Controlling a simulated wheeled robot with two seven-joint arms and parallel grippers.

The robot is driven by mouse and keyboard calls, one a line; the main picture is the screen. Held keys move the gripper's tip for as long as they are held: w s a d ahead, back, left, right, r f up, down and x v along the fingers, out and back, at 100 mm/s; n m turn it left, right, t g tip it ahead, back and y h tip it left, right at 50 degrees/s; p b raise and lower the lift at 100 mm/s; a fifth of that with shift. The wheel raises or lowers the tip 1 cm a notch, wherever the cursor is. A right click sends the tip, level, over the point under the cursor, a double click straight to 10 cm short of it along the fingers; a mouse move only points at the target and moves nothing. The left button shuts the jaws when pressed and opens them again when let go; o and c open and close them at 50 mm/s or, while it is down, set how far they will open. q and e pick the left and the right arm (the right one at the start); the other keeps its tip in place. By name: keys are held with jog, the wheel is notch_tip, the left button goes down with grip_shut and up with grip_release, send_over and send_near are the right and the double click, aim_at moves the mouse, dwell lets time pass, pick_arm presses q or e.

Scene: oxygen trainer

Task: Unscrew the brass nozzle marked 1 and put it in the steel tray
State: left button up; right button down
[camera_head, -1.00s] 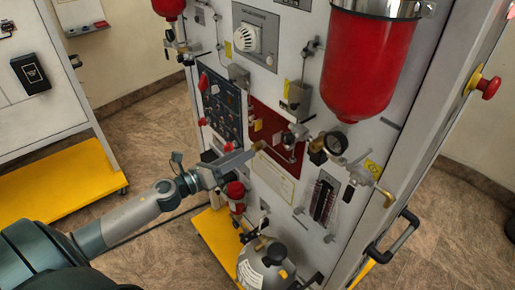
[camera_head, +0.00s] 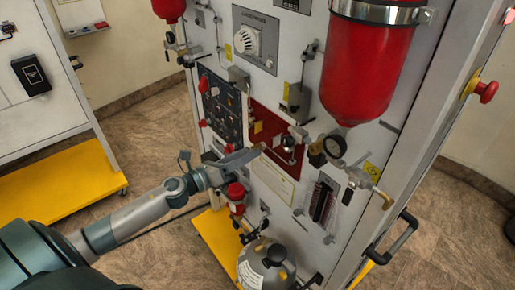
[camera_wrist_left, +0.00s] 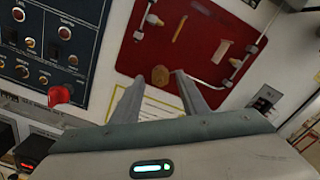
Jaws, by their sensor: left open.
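A round brass piece (camera_wrist_left: 160,76), probably the nozzle, shows in the left wrist view at the lower edge of the red panel (camera_wrist_left: 200,62). I cannot read a number on it. My left gripper (camera_wrist_left: 158,80) is open, its two fingers on either side of the brass piece in that view. I cannot tell whether they touch it. In the head view the left gripper (camera_head: 256,151) is at the lower left of the red panel, and the brass piece is hard to make out there. I see no steel tray. My right gripper is not in view.
A dark control panel (camera_head: 221,108) is left of the red panel. A red cylinder (camera_head: 368,70), a gauge (camera_head: 335,146) and brass fittings stick out at the right. A red-capped valve (camera_head: 235,191) and a grey tank (camera_head: 266,268) are below my gripper.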

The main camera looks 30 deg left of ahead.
pick_arm(q)
jog(key=shift+x, duration=0.8)
grip_shut()
jog(key=n+p, duration=0.1)
jog(key=n, duration=0.2)
jog(key=shift+n+p, duration=0.3)
jog(key=shift+p, duration=0.05)
